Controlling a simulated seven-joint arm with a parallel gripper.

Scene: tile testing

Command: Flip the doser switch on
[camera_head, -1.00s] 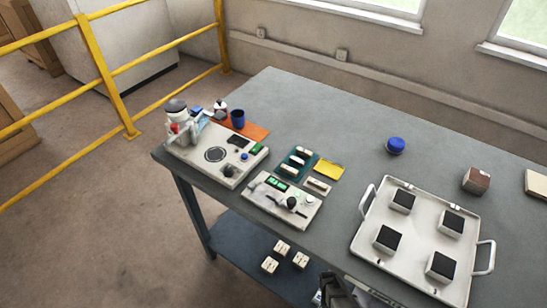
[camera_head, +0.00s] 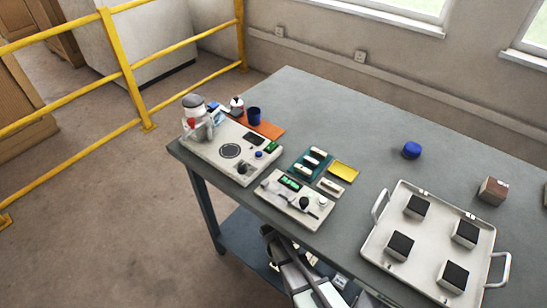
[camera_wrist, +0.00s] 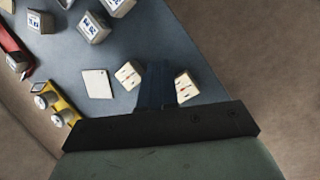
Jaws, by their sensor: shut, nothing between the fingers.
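A white console (camera_head: 222,160) with a jar-like hopper (camera_head: 197,112) on its left end, a round plate, a small display and a black knob (camera_head: 242,168) stands at the table's left corner. A smaller white console (camera_head: 288,206) with a green display (camera_head: 289,184) and a dark knob or lever (camera_head: 304,203) stands right of it. I cannot tell which control is the doser switch, nor its position. My gripper points at the lower shelf in the wrist view, its dark fingers (camera_wrist: 156,85) together and empty. In the head view my arm is below the table's front edge, apart from both consoles.
A white tray (camera_head: 373,242) with several dark-topped blocks fills the table's right. Pale blocks (camera_wrist: 129,74) lie under my fingers. The table's back is clear.

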